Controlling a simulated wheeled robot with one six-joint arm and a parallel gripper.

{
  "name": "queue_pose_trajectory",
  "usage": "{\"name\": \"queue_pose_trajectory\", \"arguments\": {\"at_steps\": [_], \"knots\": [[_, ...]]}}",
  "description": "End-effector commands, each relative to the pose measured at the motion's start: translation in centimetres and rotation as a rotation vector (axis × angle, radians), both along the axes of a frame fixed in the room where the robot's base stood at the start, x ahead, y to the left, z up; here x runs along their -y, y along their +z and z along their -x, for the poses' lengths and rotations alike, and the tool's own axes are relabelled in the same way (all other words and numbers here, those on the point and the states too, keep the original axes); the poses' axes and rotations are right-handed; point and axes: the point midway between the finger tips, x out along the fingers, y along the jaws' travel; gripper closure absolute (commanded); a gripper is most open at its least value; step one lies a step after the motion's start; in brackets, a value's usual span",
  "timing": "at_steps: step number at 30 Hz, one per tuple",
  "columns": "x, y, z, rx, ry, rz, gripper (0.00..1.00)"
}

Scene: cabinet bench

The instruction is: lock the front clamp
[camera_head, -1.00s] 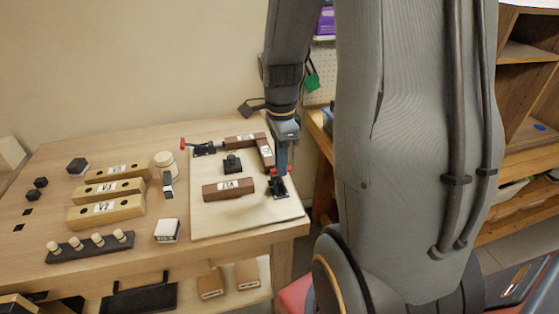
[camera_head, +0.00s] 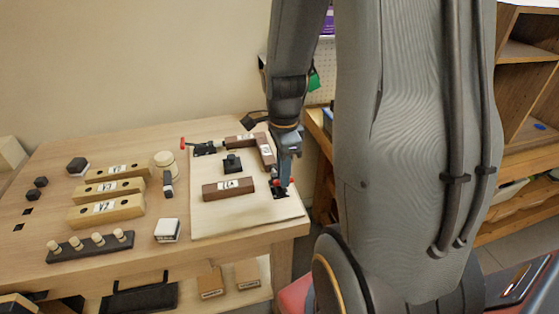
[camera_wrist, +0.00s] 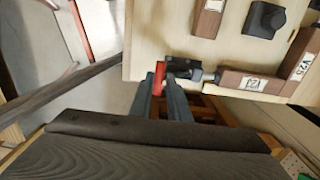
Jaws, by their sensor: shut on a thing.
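The front clamp (camera_head: 281,194) is a small black toggle clamp with a red-tipped handle, at the right edge of the pale board (camera_head: 240,226). My gripper (camera_head: 283,181) is down at this clamp, its fingers around the red handle. In the wrist view, the red handle (camera_wrist: 159,78) stands between the two grey fingertips of my gripper (camera_wrist: 162,98), and the black clamp body (camera_wrist: 184,67) is just beyond. The fingers hide part of the clamp, so I cannot tell whether it is fully locked.
A second black clamp (camera_head: 204,149) with a red handle is at the board's back left. Brown labelled blocks (camera_head: 228,188) and a black knob piece (camera_head: 232,163) lie on the board. Wooden blocks (camera_head: 105,208) and a peg rack (camera_head: 92,246) fill the bench's left.

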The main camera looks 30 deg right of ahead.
Motion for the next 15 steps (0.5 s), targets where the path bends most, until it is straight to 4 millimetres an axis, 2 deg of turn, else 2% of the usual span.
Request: {"name": "queue_pose_trajectory", "arguments": {"at_steps": [15], "knots": [[-0.13,-0.70,0.45,-0.001,0.000,0.000,0.91]]}}
